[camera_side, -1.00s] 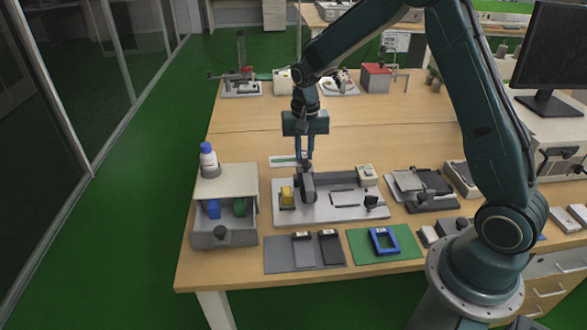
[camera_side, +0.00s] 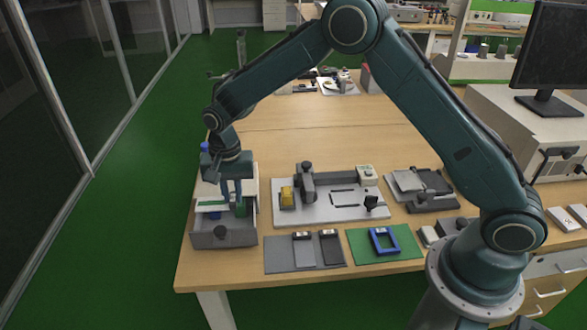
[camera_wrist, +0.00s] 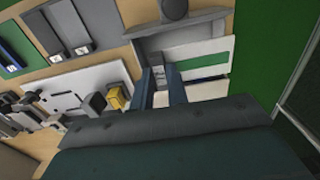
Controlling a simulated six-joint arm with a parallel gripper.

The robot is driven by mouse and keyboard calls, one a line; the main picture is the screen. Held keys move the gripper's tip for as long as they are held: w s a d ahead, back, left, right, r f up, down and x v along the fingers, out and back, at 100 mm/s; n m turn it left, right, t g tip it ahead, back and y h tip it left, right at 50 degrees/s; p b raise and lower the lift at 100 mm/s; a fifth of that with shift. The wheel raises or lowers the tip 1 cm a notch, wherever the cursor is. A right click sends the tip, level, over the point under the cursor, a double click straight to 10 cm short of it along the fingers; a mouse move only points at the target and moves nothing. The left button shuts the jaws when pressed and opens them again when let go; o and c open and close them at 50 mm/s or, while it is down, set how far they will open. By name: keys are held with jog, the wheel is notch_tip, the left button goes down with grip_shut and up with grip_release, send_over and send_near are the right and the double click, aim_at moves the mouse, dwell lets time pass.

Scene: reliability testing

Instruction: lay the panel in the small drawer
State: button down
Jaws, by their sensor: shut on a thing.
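The panel is a flat white piece with a green stripe (camera_wrist: 205,60). My gripper (camera_wrist: 161,80) is shut on one end of it. In the side view the panel (camera_side: 207,205) sticks out to the left of my gripper (camera_side: 232,198), level with the front of the small cabinet. The small grey drawer (camera_side: 224,238) is pulled open with a dark round knob. In the wrist view the drawer (camera_wrist: 172,38) lies beneath and beside the panel. I cannot tell whether the panel touches the drawer floor.
To the right are a fixture plate (camera_side: 335,212) with a yellow block (camera_side: 286,196), a grey mat (camera_side: 279,255) and a blue frame (camera_side: 384,241).

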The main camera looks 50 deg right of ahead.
aim_at(235, 209)
jog(key=shift+f, duration=0.6)
jog(key=shift+f, duration=0.15)
jog(key=shift+f, duration=2.05)
jog(key=shift+f, duration=2.65)
dwell(2.6)
